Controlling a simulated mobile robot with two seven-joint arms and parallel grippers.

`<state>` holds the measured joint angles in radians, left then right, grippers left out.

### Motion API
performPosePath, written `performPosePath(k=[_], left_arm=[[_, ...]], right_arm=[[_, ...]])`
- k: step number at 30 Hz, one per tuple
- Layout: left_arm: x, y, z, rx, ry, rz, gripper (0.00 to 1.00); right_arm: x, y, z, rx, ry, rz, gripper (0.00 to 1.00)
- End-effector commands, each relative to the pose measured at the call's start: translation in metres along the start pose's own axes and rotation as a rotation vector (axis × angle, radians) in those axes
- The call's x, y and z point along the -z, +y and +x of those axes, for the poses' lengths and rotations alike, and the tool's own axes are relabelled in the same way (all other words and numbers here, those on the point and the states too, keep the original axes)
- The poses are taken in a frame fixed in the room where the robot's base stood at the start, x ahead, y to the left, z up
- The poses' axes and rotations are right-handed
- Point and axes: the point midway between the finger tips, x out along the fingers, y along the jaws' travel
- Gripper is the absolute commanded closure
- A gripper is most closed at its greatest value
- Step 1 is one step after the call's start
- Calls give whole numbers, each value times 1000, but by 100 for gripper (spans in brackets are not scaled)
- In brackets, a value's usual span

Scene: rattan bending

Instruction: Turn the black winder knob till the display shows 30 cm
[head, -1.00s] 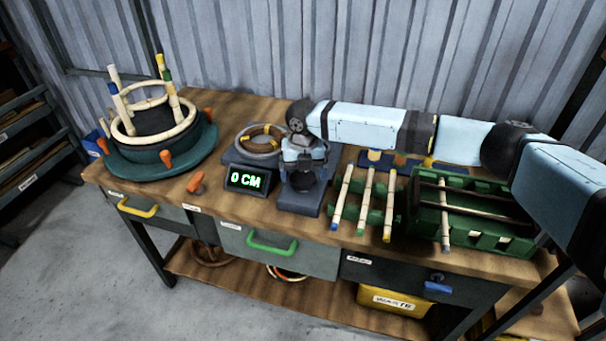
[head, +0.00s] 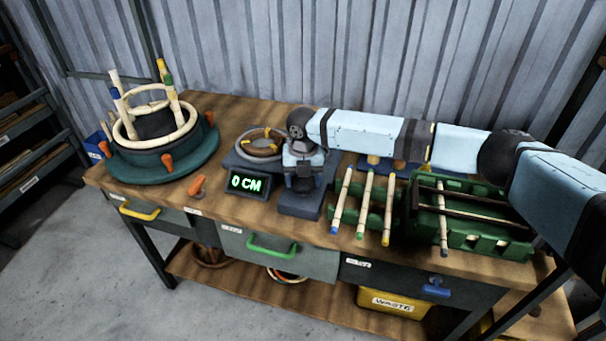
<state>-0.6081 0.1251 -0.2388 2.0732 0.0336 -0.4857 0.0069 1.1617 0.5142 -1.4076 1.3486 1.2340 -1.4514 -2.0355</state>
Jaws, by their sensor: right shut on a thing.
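The winder (head: 300,205) is a dark grey block on the workbench, in the middle of the head view. Its display (head: 248,184) reads 0 CM in green. A coil of rattan (head: 260,143) lies on the grey plate behind the display. My right gripper (head: 302,188) points down over the winder and is shut on the black knob, which is mostly hidden under the gripper and wrist. My left gripper is not in view.
A round green bending form (head: 160,165) with pegs and hoops stands at the left. Several rattan sticks (head: 365,205) lie on a green rack, beside a green crate (head: 480,240). An orange-handled clamp (head: 197,187) sits at the front edge. Drawers and a yellow waste bin (head: 393,303) are below.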

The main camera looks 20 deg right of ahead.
Motion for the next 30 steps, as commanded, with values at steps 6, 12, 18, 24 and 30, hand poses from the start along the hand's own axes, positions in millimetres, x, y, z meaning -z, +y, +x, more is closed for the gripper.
performPosePath(k=[6,12,18,24,30], left_arm=[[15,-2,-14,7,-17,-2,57],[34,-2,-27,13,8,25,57],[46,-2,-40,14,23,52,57],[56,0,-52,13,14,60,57],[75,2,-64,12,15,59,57]], right_arm=[[1,-1,-7,0,4,157,57],[2,-1,-6,0,5,344,57],[2,-2,-6,0,4,535,57],[2,-2,-5,1,3,725,57],[2,-3,-5,1,3,915,57]])
